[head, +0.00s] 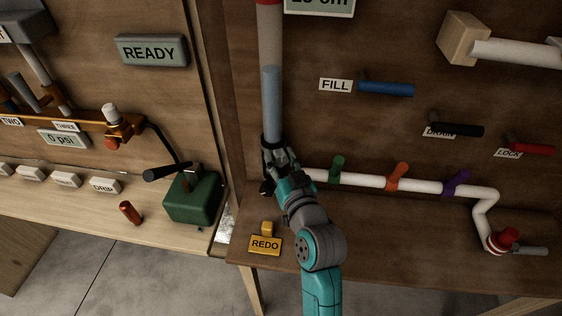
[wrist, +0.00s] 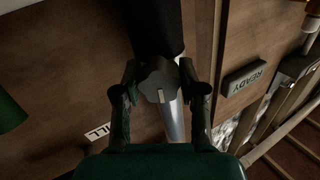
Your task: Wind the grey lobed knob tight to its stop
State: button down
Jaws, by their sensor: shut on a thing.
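The grey lobed knob (wrist: 159,82) is in the middle of the wrist view, with a pale mark on its face. My gripper (wrist: 161,92) has one finger on each side of it and is shut on it. In the head view my gripper (head: 276,158) is at the foot of the upright tube (head: 271,100), which shows blue in its lower part. There the knob is hidden behind my fingers. I cannot tell how far it is wound.
A white pipe (head: 370,181) with green, orange and purple handles runs right of my gripper. A yellow REDO block (head: 266,243) stands below on the ledge. A green box (head: 192,199) with a black lever is on the left bench. A READY display (head: 152,51) hangs upper left.

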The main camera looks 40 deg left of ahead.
aim_at(282, 162)
jog(key=m, duration=0.4)
jog(key=shift+a, duration=0.1)
dwell(0.4)
jog(key=c, duration=0.8)
grip_release()
jog(key=shift+v, duration=2.5)
